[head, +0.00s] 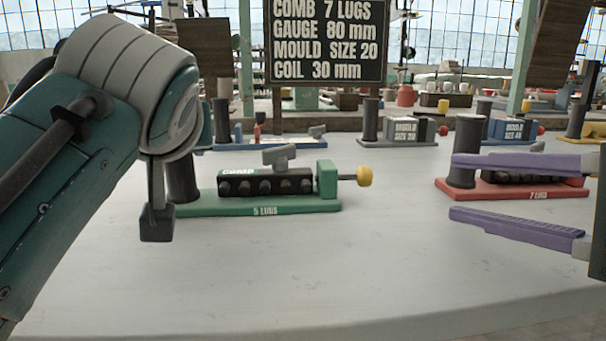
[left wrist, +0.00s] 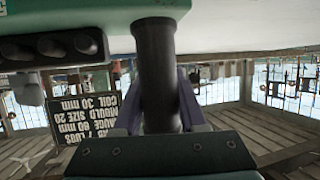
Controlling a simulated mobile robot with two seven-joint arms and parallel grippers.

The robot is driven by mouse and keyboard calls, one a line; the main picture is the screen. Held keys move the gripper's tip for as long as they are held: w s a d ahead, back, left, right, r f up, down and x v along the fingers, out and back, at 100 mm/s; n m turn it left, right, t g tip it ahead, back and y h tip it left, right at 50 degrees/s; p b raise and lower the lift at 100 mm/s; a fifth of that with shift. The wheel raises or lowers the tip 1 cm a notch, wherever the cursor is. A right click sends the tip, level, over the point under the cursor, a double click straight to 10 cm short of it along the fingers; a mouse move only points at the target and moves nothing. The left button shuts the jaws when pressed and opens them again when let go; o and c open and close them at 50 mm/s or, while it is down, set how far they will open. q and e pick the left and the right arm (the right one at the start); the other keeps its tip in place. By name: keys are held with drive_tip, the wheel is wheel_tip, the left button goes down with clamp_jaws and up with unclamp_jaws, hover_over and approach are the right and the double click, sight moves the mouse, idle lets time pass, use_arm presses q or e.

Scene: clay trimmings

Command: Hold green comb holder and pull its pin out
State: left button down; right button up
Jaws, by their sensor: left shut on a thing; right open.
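The green comb holder (head: 270,206), marked "5 LUGS", lies flat on the table with a black comb block (head: 265,187), a black post at its left end and a green block at its right. Its pin has a yellow knob (head: 364,176) and sticks out of the green block on a short rod. My left gripper (left wrist: 160,85) is shut on the black post (left wrist: 156,60), a purple finger on each side; my own arm hides this grip in the head view. My right gripper (head: 455,187) is open and empty, right of the knob and in front of the red holder.
The red holder (head: 520,195), marked "7 LUGS", stands at right, partly behind my right fingers. Blue (head: 225,143) and other coloured holders stand farther back. A black sign (head: 327,40) reads comb 7 lugs. The table front (head: 330,270) is clear.

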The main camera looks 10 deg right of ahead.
use_arm(q)
drive_tip(key=shift+f, duration=0.2)
drive_tip(key=shift+c, duration=1.9)
unclamp_jaws()
drive_tip(key=shift+r, duration=0.1)
